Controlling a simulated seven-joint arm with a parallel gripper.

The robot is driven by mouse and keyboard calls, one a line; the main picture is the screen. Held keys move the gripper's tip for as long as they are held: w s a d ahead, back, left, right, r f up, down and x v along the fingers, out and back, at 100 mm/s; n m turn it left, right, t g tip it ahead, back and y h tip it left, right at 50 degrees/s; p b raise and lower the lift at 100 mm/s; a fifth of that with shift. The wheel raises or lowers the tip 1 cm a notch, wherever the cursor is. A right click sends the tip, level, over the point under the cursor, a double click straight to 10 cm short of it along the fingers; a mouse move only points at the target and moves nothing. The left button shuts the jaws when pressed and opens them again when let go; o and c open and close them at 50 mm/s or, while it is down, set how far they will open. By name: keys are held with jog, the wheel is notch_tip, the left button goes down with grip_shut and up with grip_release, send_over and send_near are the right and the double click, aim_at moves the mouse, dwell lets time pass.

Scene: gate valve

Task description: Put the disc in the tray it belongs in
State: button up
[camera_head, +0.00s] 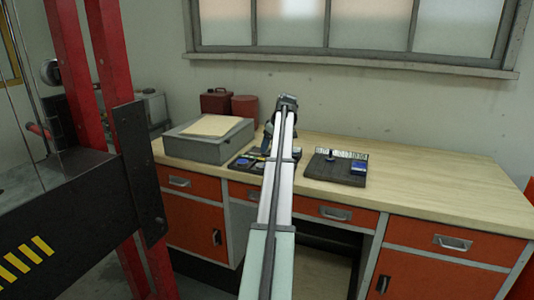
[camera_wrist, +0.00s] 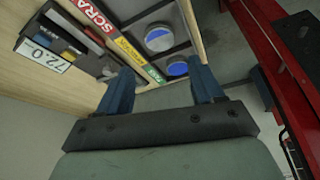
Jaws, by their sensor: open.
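I cannot tell which one the task means. The dark tray (camera_wrist: 181,34) carries a red label reading SCRAP (camera_wrist: 84,18), a yellow label (camera_wrist: 128,50) and a green label (camera_wrist: 152,73). In the head view, the tray (camera_head: 238,166) is partly hidden by my arm.
A dark fixture (camera_head: 322,172) with a small upright part and a blue patch stands right of my arm. In the wrist view, a white plate reading "72.0-" (camera_wrist: 43,55) lies beside small coloured blocks. A grey box (camera_head: 196,147) stands left. The bench's right side is clear.

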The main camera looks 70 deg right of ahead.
jog(key=shift+v, duration=0.8)
jog(key=shift+f, duration=0.1)
